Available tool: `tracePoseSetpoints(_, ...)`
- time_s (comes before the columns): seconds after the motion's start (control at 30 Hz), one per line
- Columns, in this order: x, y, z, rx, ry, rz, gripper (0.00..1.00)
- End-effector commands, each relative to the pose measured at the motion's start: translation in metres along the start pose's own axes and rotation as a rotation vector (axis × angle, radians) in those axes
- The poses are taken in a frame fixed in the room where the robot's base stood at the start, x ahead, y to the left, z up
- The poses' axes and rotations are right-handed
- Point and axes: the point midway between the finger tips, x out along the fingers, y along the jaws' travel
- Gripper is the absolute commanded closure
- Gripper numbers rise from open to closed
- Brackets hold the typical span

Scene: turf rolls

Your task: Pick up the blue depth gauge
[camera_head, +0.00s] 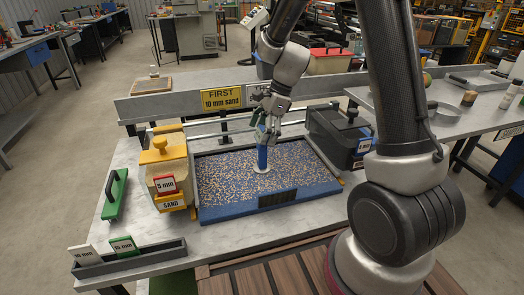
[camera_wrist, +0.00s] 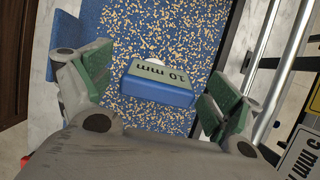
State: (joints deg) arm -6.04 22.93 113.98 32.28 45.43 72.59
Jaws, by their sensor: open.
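The blue depth gauge (camera_head: 262,157) stands upright on the speckled blue-and-tan bed of the tray (camera_head: 255,206), with a pale disc at its foot. My gripper (camera_head: 266,131) is above it, at its upper end. In the wrist view the gauge (camera_wrist: 158,93) shows a green-grey top marked "10 mm" and a blue side. My open gripper (camera_wrist: 158,88) has one green-padded finger on each side of it, with visible gaps. The gauge's top is partly hidden by my gripper in the head view.
A yellow-lidded sand bin (camera_head: 167,180) stands left of the tray, and a dark box (camera_head: 340,137) right of it. A green-handled tool (camera_head: 116,194) and a card holder (camera_head: 130,263) lie at left. A rail (camera_head: 180,104) bears a "FIRST 10 mm sand" sign (camera_head: 222,98).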

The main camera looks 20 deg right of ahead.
Motion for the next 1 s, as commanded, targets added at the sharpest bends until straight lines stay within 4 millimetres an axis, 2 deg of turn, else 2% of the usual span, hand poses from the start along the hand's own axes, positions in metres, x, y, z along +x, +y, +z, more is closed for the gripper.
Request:
tracePoseSetpoints(0.1, 0.000, 0.000, 0.000, 0.000, 0.000, 0.000, 0.09)
tracePoseSetpoints(0.5, -0.001, 0.000, 0.000, 0.000, 0.000, 0.000, 0.82)
tracePoseSetpoints(0.53, -0.001, 0.000, 0.000, 0.000, 0.000, -0.001, 0.84)
tracePoseSetpoints(0.57, -0.001, 0.000, 0.000, 0.000, 0.000, -0.001, 0.91)
tracePoseSetpoints(0.8, -0.005, -0.001, 0.002, -0.002, -0.001, -0.003, 0.91)
tracePoseSetpoints(0.87, -0.012, -0.001, 0.005, -0.002, -0.001, -0.005, 0.91)
tracePoseSetpoints(1.0, -0.039, -0.001, 0.016, -0.003, -0.001, -0.005, 0.91)
